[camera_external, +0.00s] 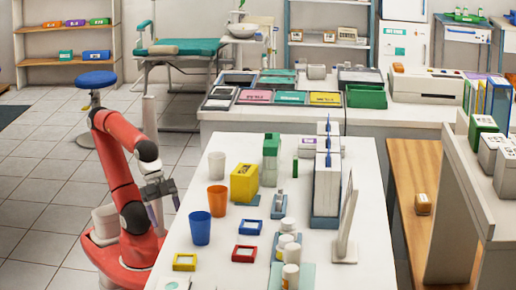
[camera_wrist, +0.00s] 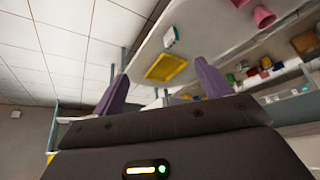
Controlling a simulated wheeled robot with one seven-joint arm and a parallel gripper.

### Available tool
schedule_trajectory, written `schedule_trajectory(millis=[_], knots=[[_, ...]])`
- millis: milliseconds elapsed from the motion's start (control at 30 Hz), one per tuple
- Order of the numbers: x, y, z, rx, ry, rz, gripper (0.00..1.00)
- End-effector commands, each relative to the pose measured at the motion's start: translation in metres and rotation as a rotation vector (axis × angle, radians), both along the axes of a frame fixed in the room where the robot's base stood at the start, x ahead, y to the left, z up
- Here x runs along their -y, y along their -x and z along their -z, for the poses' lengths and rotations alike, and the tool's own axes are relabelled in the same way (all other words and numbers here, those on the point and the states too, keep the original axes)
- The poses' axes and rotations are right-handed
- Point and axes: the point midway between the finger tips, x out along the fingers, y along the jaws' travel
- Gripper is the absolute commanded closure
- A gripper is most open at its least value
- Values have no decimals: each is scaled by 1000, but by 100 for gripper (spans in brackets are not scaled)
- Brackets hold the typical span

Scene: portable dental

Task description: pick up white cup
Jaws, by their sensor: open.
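The white cup (camera_external: 217,165) stands upright at the left edge of the white table, at the far end of a row of cups. An orange cup (camera_external: 217,200) and a blue cup (camera_external: 200,228) stand nearer the camera in the same row. My gripper (camera_external: 164,203) is beside the table's left edge, left of the cups and apart from them. In the wrist view my gripper (camera_wrist: 161,68) has its two purple fingers spread with nothing held between them. I cannot pick out the white cup in the wrist view.
A yellow box (camera_external: 244,182) stands right of the white cup. Small coloured frames, yellow (camera_external: 185,262), red (camera_external: 243,254) and blue (camera_external: 248,227), lie on the white table (camera_external: 215,270). White jars (camera_external: 291,252) stand farther right. A blue stool (camera_external: 97,80) is behind my arm.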

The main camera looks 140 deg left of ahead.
Motion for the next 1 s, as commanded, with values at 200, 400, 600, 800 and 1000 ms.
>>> schedule_trajectory(millis=[200, 400, 600, 800, 1000], knots=[[0, -2, -105, 11, 0, 0, 23], [0, -1, -188, 5, 0, 0, 23], [0, -1, -245, 3, 0, 0, 23], [-16, -6, -249, -26, -161, 175, 23], [-41, -15, -247, -93, -395, 451, 23]])
